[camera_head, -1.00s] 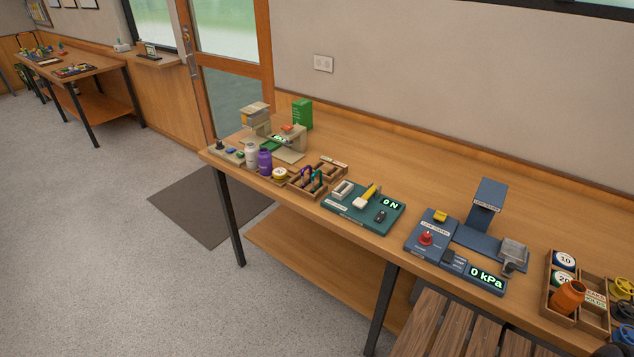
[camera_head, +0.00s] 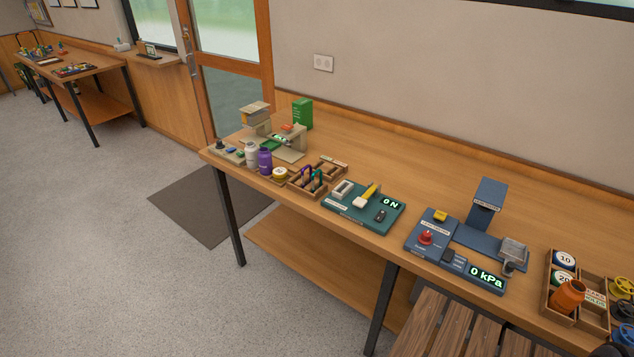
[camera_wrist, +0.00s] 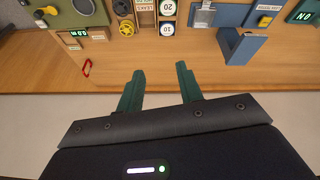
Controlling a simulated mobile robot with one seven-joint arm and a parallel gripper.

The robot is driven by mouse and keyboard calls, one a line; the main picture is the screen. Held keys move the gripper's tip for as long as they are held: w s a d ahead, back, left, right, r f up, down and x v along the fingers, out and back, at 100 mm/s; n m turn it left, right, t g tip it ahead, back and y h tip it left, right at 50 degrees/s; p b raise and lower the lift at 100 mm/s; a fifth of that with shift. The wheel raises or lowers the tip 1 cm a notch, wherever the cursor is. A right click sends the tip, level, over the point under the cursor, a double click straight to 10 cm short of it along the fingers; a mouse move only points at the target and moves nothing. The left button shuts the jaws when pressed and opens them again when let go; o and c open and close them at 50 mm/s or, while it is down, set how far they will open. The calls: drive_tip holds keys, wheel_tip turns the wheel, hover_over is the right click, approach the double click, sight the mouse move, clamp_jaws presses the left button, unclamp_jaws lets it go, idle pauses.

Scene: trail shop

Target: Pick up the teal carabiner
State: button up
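The teal carabiner (camera_head: 314,185) appears to stand in a small wooden tray (camera_head: 294,187) on the long bench in the head view, close beside a purple carabiner (camera_head: 304,172). It is small there, and its exact outline is hard to tell. I cannot make it out in the wrist view. My gripper (camera_wrist: 160,86) shows in the wrist view with its two green fingers apart and nothing between them. It is over the bench, away from the tray.
A teal force gauge (camera_head: 345,211) reading 0 N stands right of the tray. Purple (camera_head: 265,161) and white bottles (camera_head: 251,154) stand left. A blue leak tester (camera_head: 415,240) is further right. A red carabiner-like loop (camera_wrist: 87,68) lies near my gripper.

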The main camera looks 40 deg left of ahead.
drive_tip(key=w+a+r+n, duration=0.3)
drive_tip(key=w+a+n, duration=0.6)
drive_tip(key=w+a, duration=0.5)
drive_tip(key=w+a+f+n, duration=0.1)
drive_tip(key=w+a+n, duration=0.15)
drive_tip(key=a, duration=0.45)
drive_tip(key=w+a+n, duration=0.1)
drive_tip(key=a+n, duration=0.2)
drive_tip(key=a, duration=0.4)
drive_tip(key=n, duration=1.9)
hover_over(317, 170)
drive_tip(key=s, duration=0.3)
wheel_tip(317, 170, down, 23)
drive_tip(key=x, duration=1)
drive_tip(key=shift+f, duration=0.25)
clamp_jaws()
